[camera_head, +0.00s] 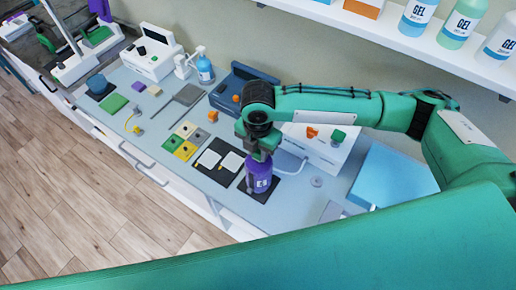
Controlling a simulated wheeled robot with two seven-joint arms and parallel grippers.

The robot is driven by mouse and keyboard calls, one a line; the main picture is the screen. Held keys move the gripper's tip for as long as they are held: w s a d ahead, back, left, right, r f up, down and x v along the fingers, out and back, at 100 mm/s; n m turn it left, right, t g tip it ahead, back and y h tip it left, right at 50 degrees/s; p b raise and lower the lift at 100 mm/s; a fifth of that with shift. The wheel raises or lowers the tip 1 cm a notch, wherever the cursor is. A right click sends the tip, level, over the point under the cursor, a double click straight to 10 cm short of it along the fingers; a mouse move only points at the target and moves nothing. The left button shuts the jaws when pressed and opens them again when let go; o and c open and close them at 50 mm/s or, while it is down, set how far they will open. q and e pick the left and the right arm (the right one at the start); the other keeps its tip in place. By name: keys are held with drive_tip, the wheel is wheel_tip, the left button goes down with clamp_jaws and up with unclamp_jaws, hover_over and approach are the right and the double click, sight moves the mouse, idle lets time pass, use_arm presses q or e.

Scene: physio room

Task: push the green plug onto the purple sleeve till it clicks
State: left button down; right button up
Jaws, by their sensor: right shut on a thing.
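My right gripper (262,152) points down and is shut at the top of a purple bottle-like cylinder (258,182) with a pale "E3" marking. The cylinder is upright over a dark mat (240,186); I cannot tell whether it touches the mat. A small purple piece (138,87) lies farther left on the table. A small green piece (338,136) sits on the white box behind my right gripper. I cannot tell for sure which of these are the plug and the sleeve. My left gripper is not in view.
Colored squares (184,140) and two white cards on dark pads lie left of the gripper. A dark blue bin (226,92), a spray bottle (205,70) and a white box (318,148) stand behind. A light blue box (388,176) is at right. A shelf of gel bottles hangs above.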

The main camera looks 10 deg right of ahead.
drive_tip(key=shift+f+b, duration=0.3)
drive_tip(key=shift+f, duration=0.5)
